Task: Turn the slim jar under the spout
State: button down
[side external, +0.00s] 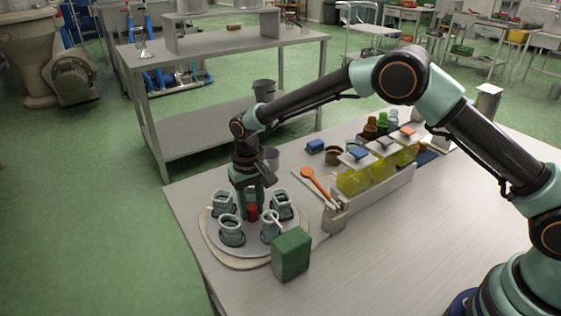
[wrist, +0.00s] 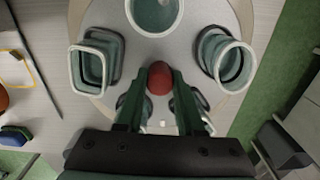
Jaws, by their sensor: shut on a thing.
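A round turntable (side external: 215,243) on the table bears several pale-rimmed green-grey jars around a red centre knob (side external: 252,213). My gripper (side external: 251,203) points down over the middle and is shut on the knob, which also shows in the wrist view (wrist: 159,78). The narrowest-looking jar (side external: 269,228) stands at the front right; I cannot be sure it is the slim one. A squarish jar (wrist: 75,70), a round jar (wrist: 155,27) and another round jar (wrist: 217,62) surround the knob. My fingers partly hide others. The grey spout (side external: 335,217) appears at the end of the oil-container rack.
A green box (side external: 291,254) stands close to the turntable's front right edge. An orange spoon (side external: 313,181) lies behind the spout. The rack (side external: 377,196) holds yellow oil containers (side external: 355,178). The table's front right is clear. A metal bench (side external: 215,108) stands behind.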

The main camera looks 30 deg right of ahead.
aim_at(252, 206)
jog(key=shift+m, duration=0.4)
dwell(0.4)
jog(key=c, duration=0.7)
grip_release()
jog(key=shift+r, duration=4.05)
